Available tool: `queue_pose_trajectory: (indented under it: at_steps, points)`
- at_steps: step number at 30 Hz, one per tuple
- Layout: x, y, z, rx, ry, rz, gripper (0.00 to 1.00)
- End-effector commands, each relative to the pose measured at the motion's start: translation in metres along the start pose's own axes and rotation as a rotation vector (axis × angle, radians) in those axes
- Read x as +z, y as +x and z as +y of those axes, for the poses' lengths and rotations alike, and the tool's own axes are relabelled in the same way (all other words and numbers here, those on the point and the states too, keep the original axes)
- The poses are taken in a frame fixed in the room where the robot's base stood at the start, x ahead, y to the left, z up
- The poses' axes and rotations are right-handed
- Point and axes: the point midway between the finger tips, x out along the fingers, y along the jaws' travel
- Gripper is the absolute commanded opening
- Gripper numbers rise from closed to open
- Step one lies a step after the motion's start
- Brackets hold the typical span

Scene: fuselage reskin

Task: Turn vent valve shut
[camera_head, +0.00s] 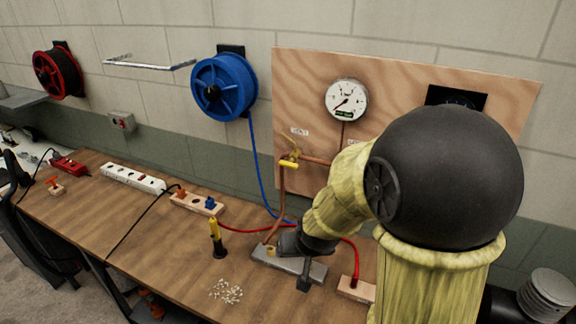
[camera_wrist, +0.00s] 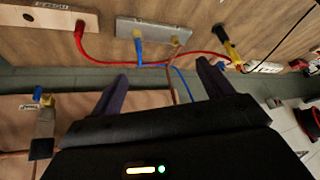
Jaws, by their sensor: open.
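A brass valve with a yellow handle (camera_head: 289,163) sits on the copper pipe at the lower left of the plywood board (camera_head: 400,75). I take it for the vent valve; its label is too small to read. In the wrist view a valve with a blue and yellow top (camera_wrist: 42,98) shows at the left, outside the fingers; I cannot tell if it is the same one. My gripper (camera_wrist: 162,82) is open, with nothing between its fingers. In the head view it is low over the bench, below and right of the yellow-handled valve, partly hidden by my arm.
A round gauge (camera_head: 346,101) hangs on the board. A grey metal block (camera_head: 264,256) lies on the bench, with a red hose (camera_head: 245,228) and blue hose (camera_head: 258,178) nearby. A yellow and black tool (camera_head: 216,240) stands left of it.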

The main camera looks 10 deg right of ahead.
Motion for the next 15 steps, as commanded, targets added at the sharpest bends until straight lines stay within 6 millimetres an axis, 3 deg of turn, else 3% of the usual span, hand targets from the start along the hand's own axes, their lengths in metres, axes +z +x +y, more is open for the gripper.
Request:
queue_pose_trajectory:
  at_steps: [3, 9, 15]
  points:
    - [-0.04, 0.023, -0.019, 0.001, 0.037, 0.132, 0.8]
    - [-0.1, 0.052, -0.04, 0.052, 0.107, 0.365, 0.8]
    - [-0.143, 0.072, -0.056, 0.158, 0.16, 0.599, 0.8]
